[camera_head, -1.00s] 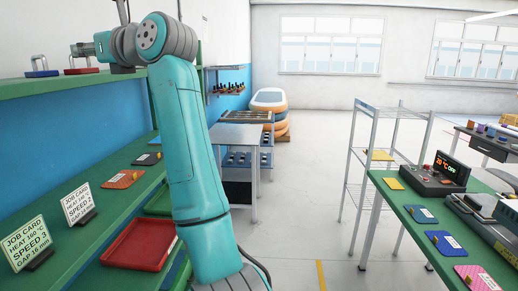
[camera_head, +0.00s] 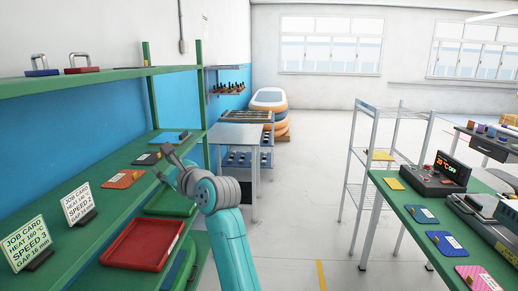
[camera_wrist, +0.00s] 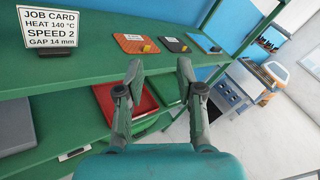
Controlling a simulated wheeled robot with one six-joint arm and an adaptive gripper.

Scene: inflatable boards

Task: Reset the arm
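Nothing is seen touching the fingers.
The green shelf (camera_head: 95,178) holds job cards (camera_head: 78,203), an orange board (camera_head: 123,179), a black board (camera_head: 146,158) and a blue board (camera_head: 170,137). A red tray (camera_head: 142,243) lies below. A wire rack (camera_head: 352,180) and green table (camera_head: 410,198) stand right. The middle floor is clear.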

